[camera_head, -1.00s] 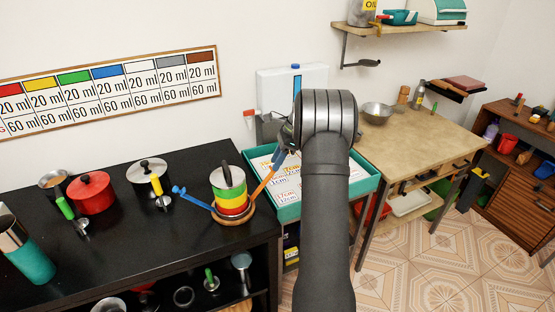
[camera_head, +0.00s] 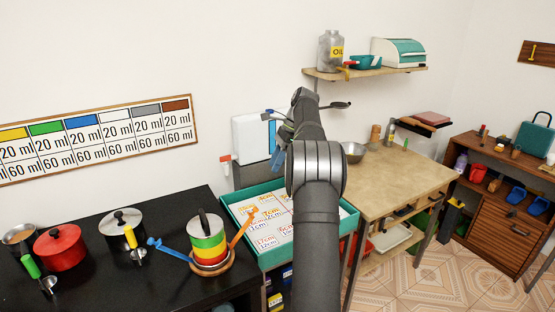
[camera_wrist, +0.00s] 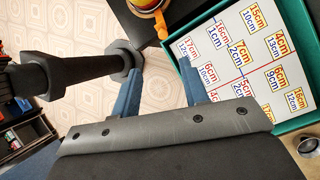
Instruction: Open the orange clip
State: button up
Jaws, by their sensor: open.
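The orange clip (camera_head: 243,228) stands up as a slanted handle on the right of a stacked pot (camera_head: 207,240) with green, yellow and red bands, on the black counter. A blue clip (camera_head: 166,249) sticks out on the pot's left. In the wrist view, an orange part (camera_wrist: 161,25) shows at the top edge, cut off by the frame. My gripper (camera_head: 278,158) is above and to the right of the orange clip, apart from it. Its two blue fingers (camera_wrist: 160,88) are spread and hold nothing. My arm partly hides the gripper in the head view.
A teal tray (camera_head: 235,215) with number cards lies right of the pot. A red pot (camera_head: 60,247) and a steel pot (camera_head: 121,229) stand to the left. A wooden table (camera_head: 400,185) with a metal bowl (camera_head: 353,153) is at the right, below a shelf (camera_head: 370,73).

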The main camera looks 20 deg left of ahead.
jog(key=shift+w+d+r, duration=0.15)
jog(key=shift+d+r, duration=0.05)
jog(key=shift+r, duration=0.2)
jog(key=s+d+f+m+t+y, duration=0.25)
jog(key=d+f+m+y, duration=0.35)
jog(key=f, duration=0.3)
jog(key=s+d+f+m+t+y, duration=0.2)
jog(key=s+d+f+m+y, duration=0.15)
jog(key=f+m+y, duration=0.4)
jog(key=a+f+n, duration=0.1)
jog(key=a, duration=1.6)
jog(key=shift+w+a, duration=0.15)
jog(key=shift+w, duration=0.1)
jog(key=shift+n+t+y, duration=0.25)
grip_shut()
